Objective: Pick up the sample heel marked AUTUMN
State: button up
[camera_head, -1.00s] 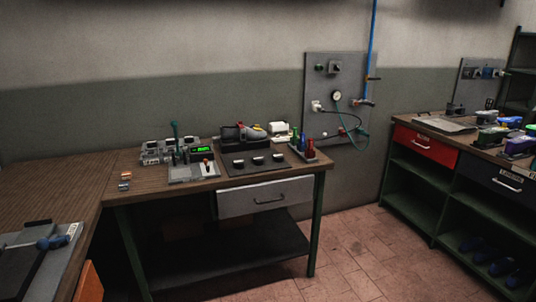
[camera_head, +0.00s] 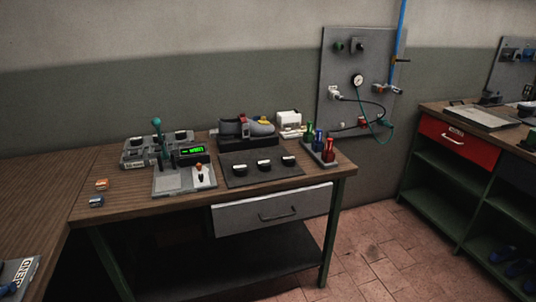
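Three small dark heel-like pieces with pale labels stand in a row on a dark mat (camera_head: 262,180) on the wooden workbench (camera_head: 180,207). They are the left piece (camera_head: 240,170), the middle piece (camera_head: 263,165) and the right piece (camera_head: 288,161). The labels are too small to read, so I cannot tell whether one says AUTUMN. More dark pieces sit in a grey tray (camera_head: 131,158) at the back left of the bench, also unreadable. My gripper is not in view.
Behind the mat are a shoe in a dark holder (camera_head: 247,142) and a white device (camera_head: 289,122). A rack of coloured handles (camera_head: 319,155) stands right. A green display (camera_head: 191,151) and a lever plate (camera_head: 184,182) stand left. Tiled floor (camera_head: 365,247) is open at right.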

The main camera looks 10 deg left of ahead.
aim_at(240, 170)
jog(key=u, duration=0.05)
jog(key=i, duration=0.85)
jog(key=u, duration=0.55)
jog(key=i, duration=0.55)
jog(key=u, duration=0.25)
